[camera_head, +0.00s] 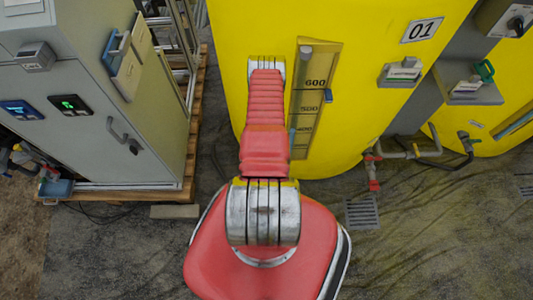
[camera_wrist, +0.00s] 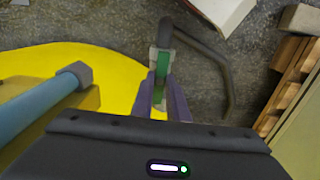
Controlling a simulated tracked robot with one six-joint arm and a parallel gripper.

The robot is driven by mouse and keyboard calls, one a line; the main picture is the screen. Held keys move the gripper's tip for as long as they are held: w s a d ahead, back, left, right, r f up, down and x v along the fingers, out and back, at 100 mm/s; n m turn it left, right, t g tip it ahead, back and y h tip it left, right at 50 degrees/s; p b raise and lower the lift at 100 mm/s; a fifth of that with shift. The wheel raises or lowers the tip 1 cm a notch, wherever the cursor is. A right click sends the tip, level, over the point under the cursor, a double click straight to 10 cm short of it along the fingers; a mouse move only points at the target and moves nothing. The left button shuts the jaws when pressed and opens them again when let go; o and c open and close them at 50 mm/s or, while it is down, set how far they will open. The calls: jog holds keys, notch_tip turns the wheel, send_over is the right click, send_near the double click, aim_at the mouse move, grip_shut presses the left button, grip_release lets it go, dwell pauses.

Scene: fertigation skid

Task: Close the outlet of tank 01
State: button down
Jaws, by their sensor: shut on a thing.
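Tank 01 (camera_head: 360,110) is the large yellow tank with the white 01 plate (camera_head: 421,30). Its yellow wall also shows in the wrist view (camera_wrist: 110,62), at the left. In the wrist view my gripper (camera_wrist: 161,84) is shut on a green valve handle (camera_wrist: 163,62), its purple-grey fingers on either side. The handle sits on a grey valve body, and a dark grey pipe (camera_wrist: 208,55) leads off right and bends. The handle's exact angle to the pipe is hard to tell. In the head view my arm hides the gripper and this valve.
A level gauge (camera_head: 316,70) stands on the tank front near my arm; its blue tube (camera_wrist: 45,105) is close in the wrist view. A grey cabinet (camera_head: 90,90) on a wooden pallet (camera_head: 195,130) stands left. Pipes with a red valve (camera_head: 373,173) are right.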

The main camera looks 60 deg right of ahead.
jog(key=shift+s+m, duration=0.1)
jog(key=shift+m, duration=0.2)
jog(key=m, duration=0.7)
jog(key=shift+m, duration=0.4)
jog(key=m, duration=0.4)
jog(key=shift+a+m, duration=0.15)
jog(key=shift+m, duration=1.75)
jog(key=c, duration=1.9)
grip_release()
jog(key=shift+o, duration=0.9)
